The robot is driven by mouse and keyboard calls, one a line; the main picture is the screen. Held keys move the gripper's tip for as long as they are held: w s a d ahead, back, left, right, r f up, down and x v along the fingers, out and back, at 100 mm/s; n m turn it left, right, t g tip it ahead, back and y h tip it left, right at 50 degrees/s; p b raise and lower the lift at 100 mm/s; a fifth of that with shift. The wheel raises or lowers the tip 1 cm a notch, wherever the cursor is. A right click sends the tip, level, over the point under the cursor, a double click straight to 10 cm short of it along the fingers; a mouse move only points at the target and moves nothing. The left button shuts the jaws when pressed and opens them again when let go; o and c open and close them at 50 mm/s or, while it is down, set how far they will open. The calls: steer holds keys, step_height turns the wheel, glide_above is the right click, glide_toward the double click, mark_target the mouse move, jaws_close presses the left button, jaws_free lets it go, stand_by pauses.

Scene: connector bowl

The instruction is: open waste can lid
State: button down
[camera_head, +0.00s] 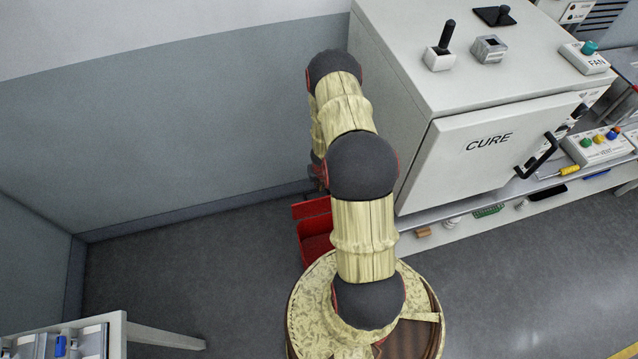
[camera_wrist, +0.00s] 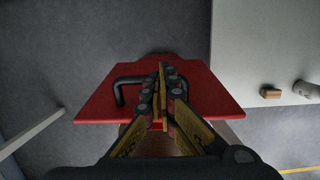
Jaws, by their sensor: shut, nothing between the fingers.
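The red waste can (camera_head: 314,246) stands on the floor beside the white cabinet, partly hidden behind my arm in the head view. In the wrist view its red lid (camera_wrist: 98,108) fills the middle, with a black bar handle (camera_wrist: 118,92) on it. How far the lid is raised is unclear.
A white cabinet marked CURE (camera_head: 490,145) stands right of the can, above a low shelf (camera_head: 470,236) with small parts. A grey wall (camera_head: 170,130) is behind. A white table (camera_head: 118,335) is at lower left. Grey floor (camera_head: 200,265) lies open left of the can.

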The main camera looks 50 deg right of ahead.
step_height(320, 180, up, 12)
steer(key=s+a, duration=0.1)
steer(key=shift+s+f, duration=0.15)
steer(key=shift+s, duration=0.2)
stand_by(0.5)
